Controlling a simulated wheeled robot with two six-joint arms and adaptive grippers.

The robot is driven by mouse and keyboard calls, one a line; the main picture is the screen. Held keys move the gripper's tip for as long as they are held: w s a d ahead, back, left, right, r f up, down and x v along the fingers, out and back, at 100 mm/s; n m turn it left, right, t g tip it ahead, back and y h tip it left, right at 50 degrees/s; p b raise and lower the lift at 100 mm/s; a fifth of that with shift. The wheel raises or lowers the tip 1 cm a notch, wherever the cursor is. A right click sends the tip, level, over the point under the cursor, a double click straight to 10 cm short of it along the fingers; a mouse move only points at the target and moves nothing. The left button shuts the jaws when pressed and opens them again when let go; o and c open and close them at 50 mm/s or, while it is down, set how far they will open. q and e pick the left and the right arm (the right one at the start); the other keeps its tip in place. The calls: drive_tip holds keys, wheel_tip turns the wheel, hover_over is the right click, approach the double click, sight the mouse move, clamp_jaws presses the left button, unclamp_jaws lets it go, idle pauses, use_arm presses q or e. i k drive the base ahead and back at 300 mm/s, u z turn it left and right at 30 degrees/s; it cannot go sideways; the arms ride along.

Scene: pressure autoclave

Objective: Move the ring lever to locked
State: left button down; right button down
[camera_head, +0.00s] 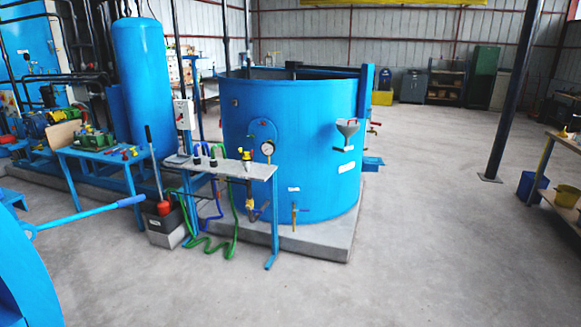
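A light-blue lever (88,214) with a darker blue grip (131,201) at its end sticks out to the right at the left edge. It slopes slightly upward and hangs over open floor. Its inner end meets a fork-like blue bracket near a large curved blue body (22,275), cut off by the lower left edge. I take this lever to be the ring lever; no lock marking shows. Neither of my grippers is in view.
A large open-topped blue tank (290,150) stands on a concrete plinth (325,240). A small bench (225,168) with valves, a gauge (267,148) and green hoses (225,240) stands before it. A pump box (165,225) stands right of the lever's grip. The front floor is clear.

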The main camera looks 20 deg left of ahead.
sight(24, 225)
drive_tip(key=u, duration=0.05)
drive_tip(key=i, duration=0.6)
drive_tip(key=u, duration=0.35)
drive_tip(key=i, duration=1.7)
drive_tip(key=u, duration=1)
drive_tip(key=i, duration=1.2)
drive_tip(key=u, duration=0.35)
